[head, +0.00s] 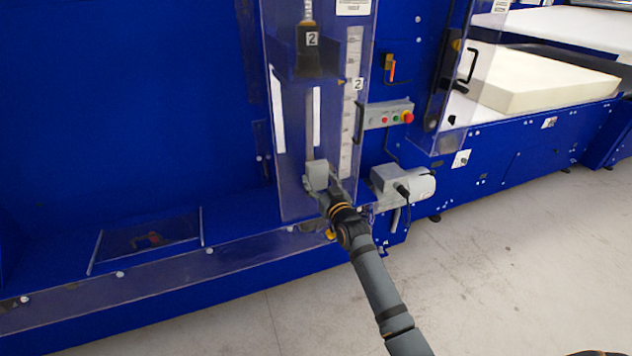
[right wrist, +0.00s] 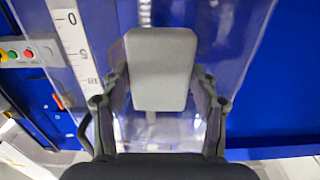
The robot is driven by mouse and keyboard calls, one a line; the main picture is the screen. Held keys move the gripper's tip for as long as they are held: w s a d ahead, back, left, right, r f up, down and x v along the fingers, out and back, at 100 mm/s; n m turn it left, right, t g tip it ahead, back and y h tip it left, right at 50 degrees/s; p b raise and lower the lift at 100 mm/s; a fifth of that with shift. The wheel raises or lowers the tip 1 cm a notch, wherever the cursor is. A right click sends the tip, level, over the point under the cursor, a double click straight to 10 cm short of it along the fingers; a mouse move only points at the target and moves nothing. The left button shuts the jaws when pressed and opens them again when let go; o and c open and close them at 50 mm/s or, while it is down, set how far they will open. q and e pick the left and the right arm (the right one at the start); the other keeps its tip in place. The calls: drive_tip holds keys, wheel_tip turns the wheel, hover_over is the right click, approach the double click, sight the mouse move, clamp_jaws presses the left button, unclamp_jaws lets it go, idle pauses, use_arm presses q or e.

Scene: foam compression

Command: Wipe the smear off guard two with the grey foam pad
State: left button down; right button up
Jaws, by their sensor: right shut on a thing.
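My right gripper (head: 327,186) is shut on the grey foam pad (head: 317,175), low in front of the clear guard (head: 297,125) marked 2. In the right wrist view the pad (right wrist: 160,68) is a pale grey block between the two fingers (right wrist: 160,92), with its broad face toward the camera. The clear guard (right wrist: 232,50) stands behind the pad; I cannot tell whether they touch. I cannot make out a distinct smear; the pad and gripper hide part of the guard. My left gripper is not in view.
A scale strip (head: 351,105) runs down beside the guard. A button box (head: 386,115) with a red knob and a grey motor housing (head: 403,184) stick out to the right. A cream foam block (head: 540,82) lies farther right. The floor (head: 500,250) in front is clear.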

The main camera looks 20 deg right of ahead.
drive_tip(key=d, duration=0.3)
drive_tip(key=shift+w+d+b, duration=0.15)
drive_tip(key=shift+b, duration=0.25)
